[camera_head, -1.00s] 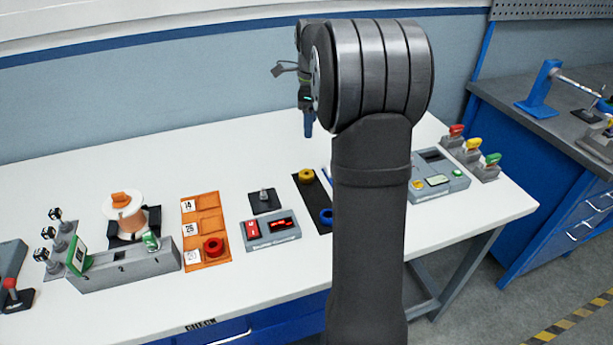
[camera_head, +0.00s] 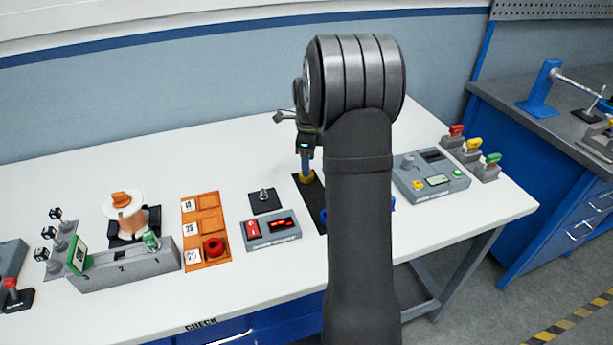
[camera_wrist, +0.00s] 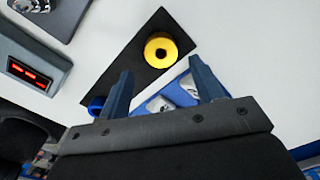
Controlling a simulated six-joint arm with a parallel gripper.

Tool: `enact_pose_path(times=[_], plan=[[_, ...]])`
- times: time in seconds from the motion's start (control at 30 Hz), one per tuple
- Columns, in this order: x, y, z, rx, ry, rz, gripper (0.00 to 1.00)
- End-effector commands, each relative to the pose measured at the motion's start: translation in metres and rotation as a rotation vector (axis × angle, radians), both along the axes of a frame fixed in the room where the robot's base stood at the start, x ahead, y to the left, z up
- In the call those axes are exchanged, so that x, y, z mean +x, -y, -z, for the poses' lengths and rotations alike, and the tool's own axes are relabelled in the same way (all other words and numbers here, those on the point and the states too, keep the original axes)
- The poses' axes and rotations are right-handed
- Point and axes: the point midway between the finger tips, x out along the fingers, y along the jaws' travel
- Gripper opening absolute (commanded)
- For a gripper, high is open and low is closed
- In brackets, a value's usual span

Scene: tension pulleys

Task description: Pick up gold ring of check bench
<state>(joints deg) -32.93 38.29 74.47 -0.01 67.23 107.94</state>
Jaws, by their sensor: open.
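The gold ring (camera_wrist: 160,50) lies on a black mat (camera_wrist: 123,68) on the white bench, and in the wrist view it is a yellow ring with a dark centre. In the head view the gold ring (camera_head: 306,177) shows just below my gripper (camera_head: 306,165), partly covered by it. In the wrist view my gripper (camera_wrist: 160,82) is open, its two blue fingers apart and nothing between them. The ring appears beyond the fingertips, roughly centred between them. I cannot tell whether the fingers touch it. A blue ring (camera_wrist: 97,104) sits at the mat's other end, partly hidden by the left finger.
A grey box with red displays (camera_head: 271,229) stands left of the mat. A grey control panel (camera_head: 430,176) stands right of my arm. A blue item (camera_wrist: 172,96) lies beside the mat.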

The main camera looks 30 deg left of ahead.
Motion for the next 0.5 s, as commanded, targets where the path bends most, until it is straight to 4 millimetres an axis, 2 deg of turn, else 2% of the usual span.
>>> enact_pose_path(times=[0.23,0.5], plan=[[0.001,-0.006,0.037,-0.002,-0.003,0.000,0.60],[0.001,-0.006,0.044,0.000,0.001,0.000,0.60]])
